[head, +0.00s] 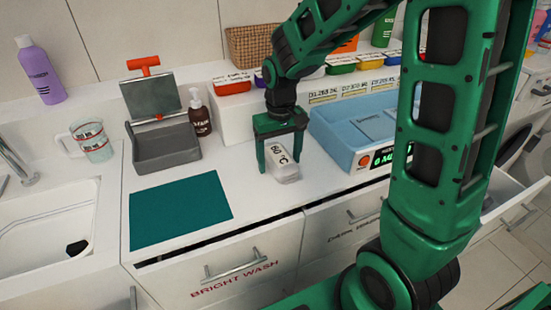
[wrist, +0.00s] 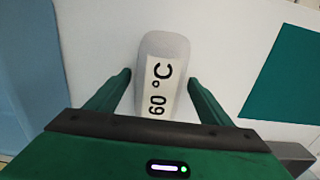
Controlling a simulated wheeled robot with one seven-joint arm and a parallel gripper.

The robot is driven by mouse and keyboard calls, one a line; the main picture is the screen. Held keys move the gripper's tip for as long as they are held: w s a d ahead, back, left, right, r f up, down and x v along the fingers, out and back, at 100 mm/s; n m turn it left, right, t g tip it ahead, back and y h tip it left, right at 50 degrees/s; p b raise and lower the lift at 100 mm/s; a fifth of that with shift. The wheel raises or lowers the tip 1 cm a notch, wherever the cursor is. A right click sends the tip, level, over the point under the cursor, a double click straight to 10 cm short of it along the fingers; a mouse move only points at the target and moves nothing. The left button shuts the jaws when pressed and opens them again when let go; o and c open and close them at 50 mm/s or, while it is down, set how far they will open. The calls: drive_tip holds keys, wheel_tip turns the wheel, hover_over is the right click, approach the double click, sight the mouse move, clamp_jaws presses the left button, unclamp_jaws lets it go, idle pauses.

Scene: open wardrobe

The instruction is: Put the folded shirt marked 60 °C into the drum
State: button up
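The folded shirt (head: 284,163), a small white rolled bundle with a "60 °C" label, lies on the white counter near its front edge. In the wrist view the shirt (wrist: 165,50) lies between my gripper's fingers with its label facing up. My gripper (head: 280,160) points down over it in the head view, one finger on each side. In the wrist view my gripper (wrist: 159,77) is open, with a clear gap at the left finger and the right finger very close to the shirt. A round dark machine opening (head: 514,145) shows at the far right, partly hidden by my arm; its inside is not clear.
A teal mat (head: 180,212) lies left of the shirt. A blue tray scale (head: 335,142) stands close on its right. A grey dustpan-like bin (head: 166,150) and a brown bottle (head: 199,115) stand behind.

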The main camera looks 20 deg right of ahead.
sight(280, 156)
wheel_tip(280, 156, up, 12)
idle(0.6)
